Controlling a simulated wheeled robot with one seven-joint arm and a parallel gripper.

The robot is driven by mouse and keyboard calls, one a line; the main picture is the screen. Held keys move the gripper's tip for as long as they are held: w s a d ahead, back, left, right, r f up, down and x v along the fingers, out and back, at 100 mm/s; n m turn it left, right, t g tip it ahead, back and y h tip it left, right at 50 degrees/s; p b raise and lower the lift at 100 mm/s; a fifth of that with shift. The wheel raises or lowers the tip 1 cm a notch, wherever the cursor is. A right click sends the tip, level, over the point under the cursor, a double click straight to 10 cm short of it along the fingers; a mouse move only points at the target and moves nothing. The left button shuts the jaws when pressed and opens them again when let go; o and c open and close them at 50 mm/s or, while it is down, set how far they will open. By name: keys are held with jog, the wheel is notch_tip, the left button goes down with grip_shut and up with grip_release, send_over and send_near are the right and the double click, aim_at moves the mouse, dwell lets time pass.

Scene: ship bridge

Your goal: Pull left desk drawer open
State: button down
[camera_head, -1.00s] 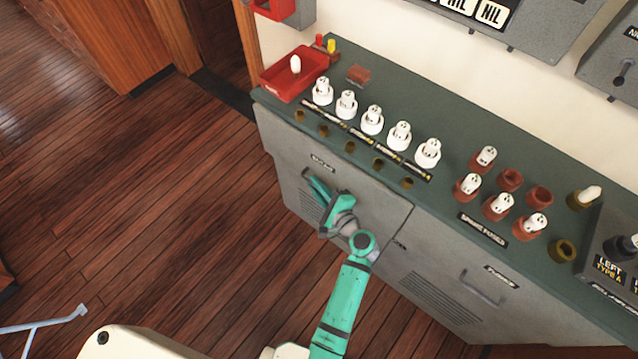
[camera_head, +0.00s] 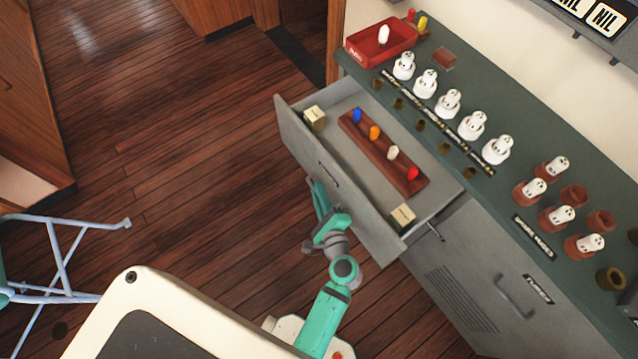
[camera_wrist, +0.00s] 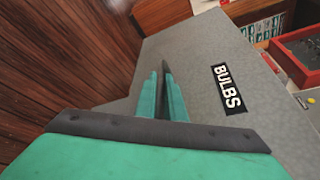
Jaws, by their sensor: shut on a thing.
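The left desk drawer (camera_head: 300,140) stands well out from the grey desk, its inside in view. Its front carries a "BULBS" label, readable in the wrist view (camera_wrist: 228,88). My gripper (camera_head: 318,192) is at the outer face of the drawer front. In the wrist view its two green fingers (camera_wrist: 163,88) are close together, shut on the drawer handle, which they mostly hide. Inside the drawer are a wooden strip (camera_head: 362,145) with blue, orange, white and red bulbs, and two small pale boxes (camera_head: 314,117) (camera_head: 402,217).
A red tray (camera_head: 365,48) and rows of white bulbs (camera_head: 448,103) stand on the green desk top (camera_head: 505,180). A shut cabinet door with a handle (camera_head: 515,298) is right of the drawer. A pale blue metal frame (camera_head: 62,235) stands at left. Wooden floor left of the drawer is clear.

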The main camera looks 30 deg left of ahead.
jog(key=shift+s+a, duration=0.25)
jog(key=shift+s, duration=0.25)
jog(key=c, duration=2.1)
grip_release()
jog(key=v, duration=1.1)
